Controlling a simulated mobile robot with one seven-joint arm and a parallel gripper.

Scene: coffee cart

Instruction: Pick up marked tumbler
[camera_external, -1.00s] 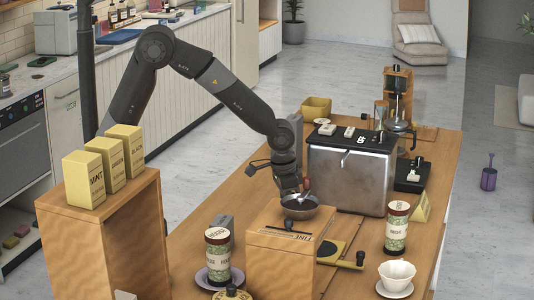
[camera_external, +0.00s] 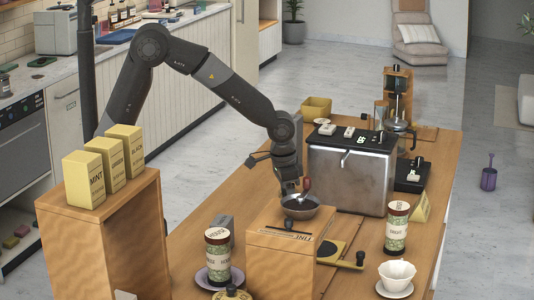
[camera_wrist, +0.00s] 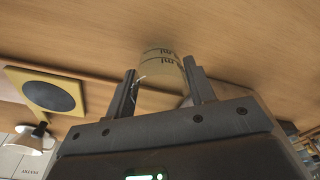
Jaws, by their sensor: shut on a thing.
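The marked tumbler (camera_wrist: 163,72) is a clear, slightly yellowish cup with dark "ml" lines and lettering, seen in the wrist view. My gripper (camera_wrist: 160,66) has one finger on each side of it and is shut on it. Wooden surface shows behind the tumbler, and I cannot tell whether its base touches that surface. In the external view my gripper (camera_external: 292,188) points down behind the grey bowl. The tumbler cannot be made out there.
The grey bowl (camera_external: 301,208) is close to my gripper, with the wooden box (camera_external: 283,262) in front. The metal coffee machine (camera_external: 350,178) stands just right. A yellow square with a dark disc (camera_wrist: 50,93) lies left in the wrist view.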

